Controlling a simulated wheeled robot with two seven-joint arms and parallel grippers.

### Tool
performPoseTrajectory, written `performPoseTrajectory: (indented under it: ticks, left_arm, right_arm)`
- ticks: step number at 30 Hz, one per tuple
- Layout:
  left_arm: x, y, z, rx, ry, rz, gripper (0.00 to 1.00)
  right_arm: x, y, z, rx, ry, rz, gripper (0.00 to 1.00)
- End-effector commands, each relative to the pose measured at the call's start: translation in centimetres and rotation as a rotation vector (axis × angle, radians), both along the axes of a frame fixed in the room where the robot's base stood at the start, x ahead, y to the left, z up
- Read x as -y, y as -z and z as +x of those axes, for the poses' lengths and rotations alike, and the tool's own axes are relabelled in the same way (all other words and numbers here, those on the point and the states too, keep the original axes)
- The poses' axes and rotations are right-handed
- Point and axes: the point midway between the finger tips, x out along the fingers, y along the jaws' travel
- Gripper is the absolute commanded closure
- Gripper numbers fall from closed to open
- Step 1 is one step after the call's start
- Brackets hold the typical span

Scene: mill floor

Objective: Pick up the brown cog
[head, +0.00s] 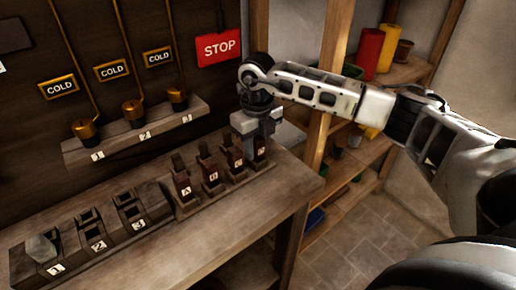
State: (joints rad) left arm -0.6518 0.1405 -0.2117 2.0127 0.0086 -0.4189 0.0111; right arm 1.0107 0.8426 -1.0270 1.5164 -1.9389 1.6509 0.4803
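I cannot make out a clear brown cog. A wooden rack with lettered places (213,183) stands on the bench, with dark brown upright pieces in its places, too small to tell their shape. My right gripper (255,153) points down at the rack's right end, at the place marked D. It covers most of what stands there, and whether its fingers are shut on anything is not clear. A rack numbered 1 to 3 (105,248) stands to the left, with a grey-green lump (41,248) in place 1. My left gripper is not in view.
A wall shelf (112,147) with brass taps under COLD signs (112,70) is above the bench (215,225). Shelves with red (367,55) and yellow (387,48) containers stand right. The bench front is clear.

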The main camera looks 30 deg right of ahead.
Motion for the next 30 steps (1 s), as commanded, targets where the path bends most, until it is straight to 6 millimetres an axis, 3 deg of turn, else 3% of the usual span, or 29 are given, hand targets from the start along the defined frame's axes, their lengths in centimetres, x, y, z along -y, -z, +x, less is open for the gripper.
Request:
performPoseTrajectory:
  ticks: [1, 3, 17, 22, 30]
  left_arm:
    - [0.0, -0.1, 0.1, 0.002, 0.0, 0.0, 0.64]
    - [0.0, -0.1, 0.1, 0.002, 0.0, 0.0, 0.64]
    - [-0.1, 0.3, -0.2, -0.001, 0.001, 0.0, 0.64]
    - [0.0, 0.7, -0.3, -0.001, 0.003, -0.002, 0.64]
    - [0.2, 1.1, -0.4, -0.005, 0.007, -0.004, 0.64]
  right_arm:
    - [0.0, 0.0, 0.0, 0.0, 0.0, 0.0, 0.83]
    - [0.0, 0.0, 0.0, 0.0, 0.0, 0.0, 0.95]
    - [0.0, -1.0, 0.1, 0.003, -0.001, 0.0, 0.95]
    - [-0.2, -3.4, -0.1, 0.005, -0.003, 0.001, 0.95]
    - [-3.5, -8.9, -3.5, 0.007, -0.007, 0.001, 0.95]
